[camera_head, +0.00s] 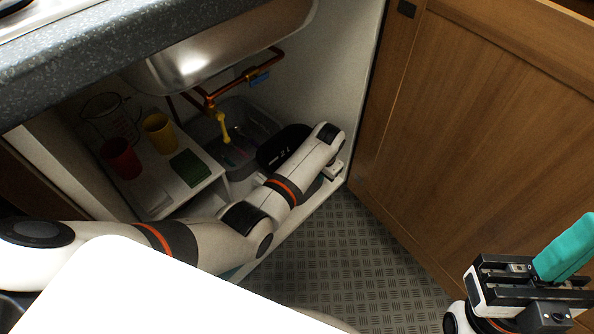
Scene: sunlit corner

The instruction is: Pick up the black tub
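The black tub (284,146) is under the sink, at the back right of the cabinet, partly hidden behind my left arm. It appears to be at or beside the grey bin. My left arm reaches across from the left, and its gripper (334,170) is just to the right of the tub, low near the cabinet's right edge. Its fingers are too hidden to show their opening or any contact. My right gripper (540,278) is at the bottom right, far from the tub. A teal piece (566,250) rises from it; I cannot tell whether it is a finger or something held.
A grey bin (264,118) stands below copper pipes (232,88) and the steel sink (215,50). A white shelf (182,194) holds a red cup (121,158), a yellow cup (160,133) and a green item (190,168). The wooden door (480,120) stands open at right.

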